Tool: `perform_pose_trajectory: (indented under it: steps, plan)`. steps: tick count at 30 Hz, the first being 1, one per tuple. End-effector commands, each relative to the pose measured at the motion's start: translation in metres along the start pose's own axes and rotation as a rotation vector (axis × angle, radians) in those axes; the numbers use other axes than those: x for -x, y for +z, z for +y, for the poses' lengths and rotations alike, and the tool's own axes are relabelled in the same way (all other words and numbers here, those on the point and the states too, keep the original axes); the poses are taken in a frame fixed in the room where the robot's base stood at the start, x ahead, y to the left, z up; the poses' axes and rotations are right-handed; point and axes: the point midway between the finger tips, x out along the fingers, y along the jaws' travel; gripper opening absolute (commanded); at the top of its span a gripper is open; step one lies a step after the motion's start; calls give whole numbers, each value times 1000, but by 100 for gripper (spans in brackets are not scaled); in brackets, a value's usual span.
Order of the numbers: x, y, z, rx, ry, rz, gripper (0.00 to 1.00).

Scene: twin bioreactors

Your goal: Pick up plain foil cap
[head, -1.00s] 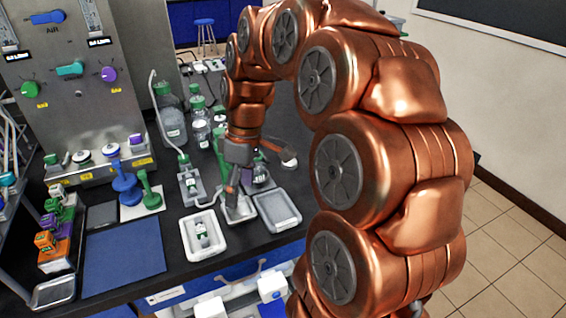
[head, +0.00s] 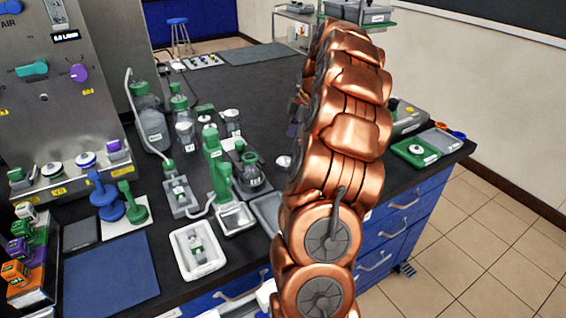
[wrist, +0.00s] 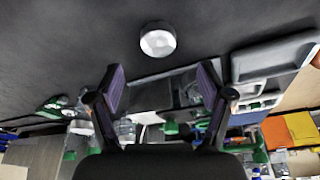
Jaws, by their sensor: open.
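A small round silvery cap (wrist: 158,42), which looks like the plain foil cap, lies alone on the dark bench top in the wrist view. In the wrist view the cap appears above the gap between the fingertips, apart from both. In the head view my gripper is mostly hidden behind my arm.
Green-capped bottles (head: 150,122) and a green stand (head: 217,165) crowd the bench left of the cap. White tray (head: 197,252) and steel tray (head: 236,218) are nearer the front. A green tray (head: 415,152) lies at the right. The bench behind the bottles is mostly clear.

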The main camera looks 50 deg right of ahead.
Motion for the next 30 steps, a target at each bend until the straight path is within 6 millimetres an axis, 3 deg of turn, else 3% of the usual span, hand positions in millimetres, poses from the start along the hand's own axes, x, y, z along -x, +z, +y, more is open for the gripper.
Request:
perform_pose_trajectory:
  steps: [14,24,30]
  plan:
    - [-30,-2,0,0,-2,-1,79]
    - [-69,-1,2,-1,-3,0,79]
    - [-72,-1,3,-1,2,-1,79]
